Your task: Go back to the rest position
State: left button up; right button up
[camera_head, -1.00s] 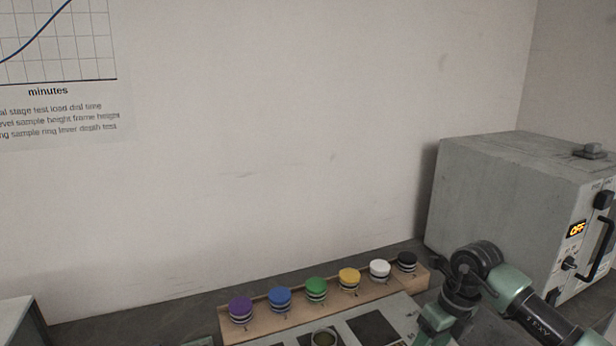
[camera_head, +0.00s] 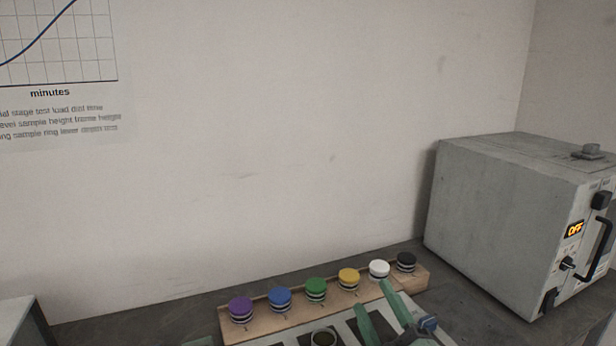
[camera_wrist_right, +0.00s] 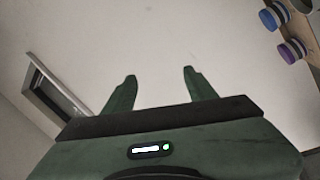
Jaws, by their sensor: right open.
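My right gripper (camera_head: 371,296) shows at the bottom of the head view, its two green fingers apart and pointing up and left. It is in front of the rack and the panel as seen from the head. In the right wrist view the gripper (camera_wrist_right: 158,73) is open, with nothing between its fingers and the pale wall beyond.
A wooden rack (camera_head: 262,330) holds several colour-capped pieces, from purple (camera_head: 241,306) to black (camera_head: 406,260). A round cup (camera_head: 323,338) stands in front. A grey oven-like box (camera_head: 500,205) reading OFF stands right.

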jog(key=s+d+f+m+g+h, duration=0.4)
jog(key=f+m, duration=0.1)
jog(key=f, duration=0.3)
jog(key=s+d+f+m+g+h, duration=0.3)
jog(key=s+d+f+m, duration=0.2)
jog(key=f, duration=0.3)
jog(key=s+f+m+g, duration=0.1)
jog(key=s+f+g, duration=0.2)
jog(key=s, duration=0.4)
jog(key=s+f+m+g+y, duration=0.1)
jog(key=s+f+g, duration=0.25)
jog(key=s, duration=0.25)
jog(key=s+f+m+g, duration=0.1)
jog(key=s+f+g, duration=0.25)
jog(key=s, duration=0.35)
notch_tip(320, 180, down, 28)
jog(key=s, duration=0.3)
jog(key=s+d+f+g, duration=0.2)
jog(key=s+f, duration=1.3)
jog(key=s, duration=0.1)
jog(key=shift+n, duration=0.4)
